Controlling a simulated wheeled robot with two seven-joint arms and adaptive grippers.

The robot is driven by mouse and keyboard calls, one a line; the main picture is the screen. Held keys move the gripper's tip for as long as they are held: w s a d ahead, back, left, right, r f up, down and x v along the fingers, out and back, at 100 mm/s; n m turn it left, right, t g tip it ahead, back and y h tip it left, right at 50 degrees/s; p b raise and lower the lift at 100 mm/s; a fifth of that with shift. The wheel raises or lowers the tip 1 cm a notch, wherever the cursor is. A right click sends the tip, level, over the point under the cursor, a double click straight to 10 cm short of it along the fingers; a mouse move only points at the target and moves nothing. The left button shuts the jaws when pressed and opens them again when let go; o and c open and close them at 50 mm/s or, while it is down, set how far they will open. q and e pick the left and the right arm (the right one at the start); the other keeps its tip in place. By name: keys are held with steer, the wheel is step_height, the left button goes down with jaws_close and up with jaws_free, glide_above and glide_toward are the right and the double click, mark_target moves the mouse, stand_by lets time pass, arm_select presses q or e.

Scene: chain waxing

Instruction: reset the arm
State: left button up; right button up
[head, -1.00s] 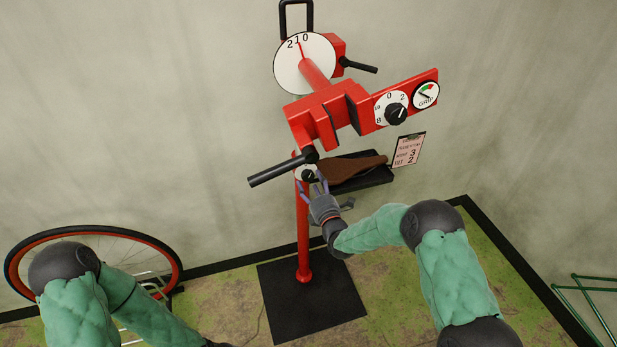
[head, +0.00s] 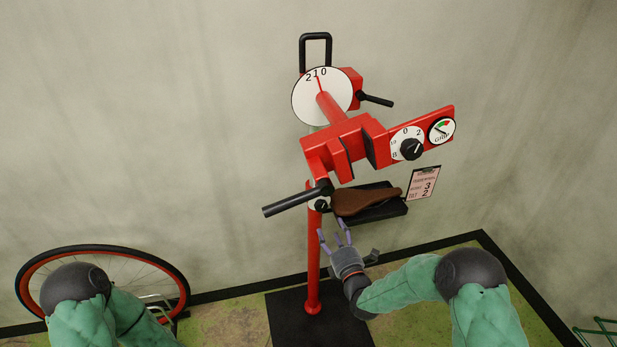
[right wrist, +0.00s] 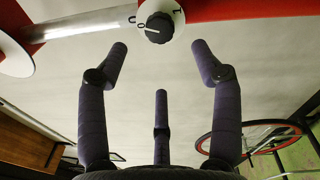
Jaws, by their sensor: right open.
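My right gripper (head: 338,238) is open and empty. In the head view it is just right of the red stand post (head: 313,260), below the small dial at the post's collar, and apart from it. In the right wrist view the spread fingers of the right gripper (right wrist: 160,75) have nothing between them, and a black knob on a white dial (right wrist: 160,27) shows beyond them. My left arm shows at the lower left of the head view, but its gripper is out of frame.
The red repair stand has a clamp (head: 345,150), a black lever (head: 297,201) and a round dial (head: 322,95). A brown saddle (head: 364,201) lies on a black shelf. A paper card (head: 424,183) hangs on the wall. A wheel (head: 100,250) stands at left.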

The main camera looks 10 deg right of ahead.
steer(key=s+a+f+m+g+y+p, duration=0.1)
steer(key=s+a+f+m+g+p, duration=0.15)
steer(key=s+f+m+g, duration=0.4)
steer(key=s+a+f+m+g+p, duration=0.1)
steer(key=s+a+f+m+g, duration=0.25)
steer(key=f+m, duration=0.5)
steer(key=s+a+f+m+g, duration=0.2)
steer(key=s+m, duration=0.1)
steer(key=s, duration=0.4)
steer(key=s+a+f+m+g+y+p, duration=0.1)
steer(key=s+f+m+g, duration=0.1)
steer(key=s, duration=0.5)
steer(key=s+a+f+m+g+p, duration=0.1)
steer(key=s+a+f+m+g, duration=0.1)
steer(key=s+m, duration=0.4)
steer(key=shift+s+a+f+g, duration=0.35)
steer(key=shift+s+f+g, duration=0.1)
steer(key=shift+g, duration=0.65)
